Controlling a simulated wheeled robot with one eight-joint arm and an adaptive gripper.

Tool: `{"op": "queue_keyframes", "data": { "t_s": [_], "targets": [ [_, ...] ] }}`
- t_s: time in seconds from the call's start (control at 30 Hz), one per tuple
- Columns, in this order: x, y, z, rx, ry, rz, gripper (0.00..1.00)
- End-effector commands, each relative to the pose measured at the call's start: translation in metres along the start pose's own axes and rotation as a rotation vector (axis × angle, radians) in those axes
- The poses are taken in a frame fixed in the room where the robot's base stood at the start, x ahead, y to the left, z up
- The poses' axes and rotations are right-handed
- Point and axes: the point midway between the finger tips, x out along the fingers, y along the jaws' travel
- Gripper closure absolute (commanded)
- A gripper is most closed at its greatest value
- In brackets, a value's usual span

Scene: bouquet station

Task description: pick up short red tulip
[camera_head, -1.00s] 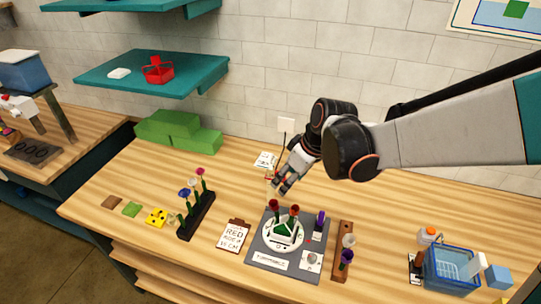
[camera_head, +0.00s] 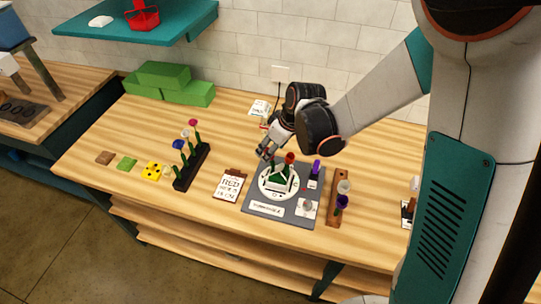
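A red tulip (camera_head: 289,158) stands upright in the arrangement on the white round dish (camera_head: 266,189), which has a green and white holder in its middle. The dish sits on a dark grey mat (camera_head: 250,199). My gripper (camera_head: 266,157) points down at the back left of the holder, just left of that red tulip. A second red flower head, seen earlier on the left side of the holder, is hidden at or behind my fingertips. The fingers are too small to tell whether they are apart or hold a stem.
A dark rack (camera_head: 192,168) with several flowers stands left. A wooden rack (camera_head: 332,210) with white and purple flowers stands right. Green blocks (camera_head: 163,75) lie at the back. Bare table lies between rack and clipboard.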

Motion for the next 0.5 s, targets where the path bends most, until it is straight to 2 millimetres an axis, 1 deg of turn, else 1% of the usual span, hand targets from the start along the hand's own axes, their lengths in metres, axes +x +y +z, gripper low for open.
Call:
{"op": "queue_keyframes", "data": {
  "t_s": [0.03,0.13,0.4,0.43,0.5],
  "targets": [
    [0.0061,0.0001,-0.0003,-0.001,0.000,0.000,0.46],
    [0.0123,-0.0002,-0.0003,-0.001,0.000,0.000,0.46],
    [0.0141,-0.0002,-0.0001,-0.001,0.000,0.000,0.46],
    [0.0140,-0.0002,-0.0001,-0.001,0.000,0.000,0.51],
    [0.0140,-0.0002,-0.0001,-0.001,0.000,0.000,0.65]
  ]
}}
